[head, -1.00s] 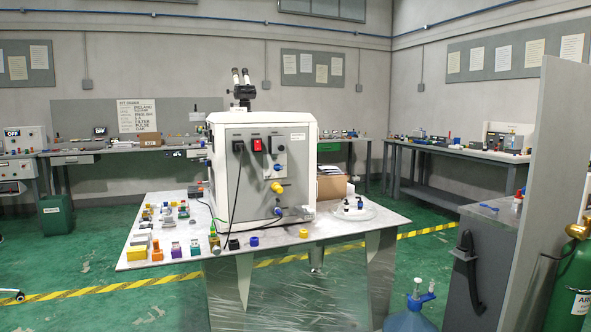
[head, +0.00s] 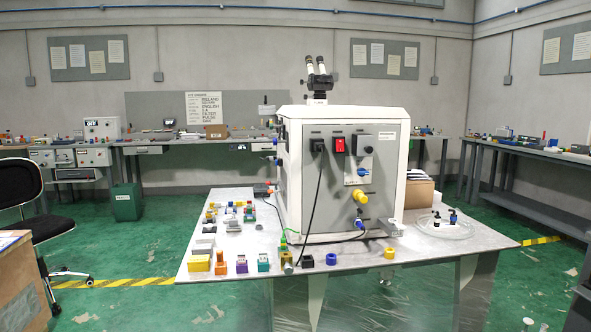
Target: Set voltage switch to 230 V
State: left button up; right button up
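The machine (head: 390,165) is a white box with a grey panel, standing on the table and showing its panel side to me in the head view. Along the top of the panel are a black socket with a cable (head: 318,146), a red switch (head: 338,145) and a black square part (head: 364,145). Below them is a pale plate with a blue part (head: 363,172). A yellow fitting (head: 361,196) sits lower. The labels are too small to read, so I cannot tell which part is the voltage switch or its setting. Neither of my grippers is in view.
A black chair (head: 48,232) and a cardboard box (head: 22,285) stand at the left. Green floor (head: 140,300) is open before the table.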

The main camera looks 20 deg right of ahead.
aim_at(361, 172)
jog(key=u, duration=0.1)
jog(key=i, duration=0.9)
jog(key=z, duration=0.3)
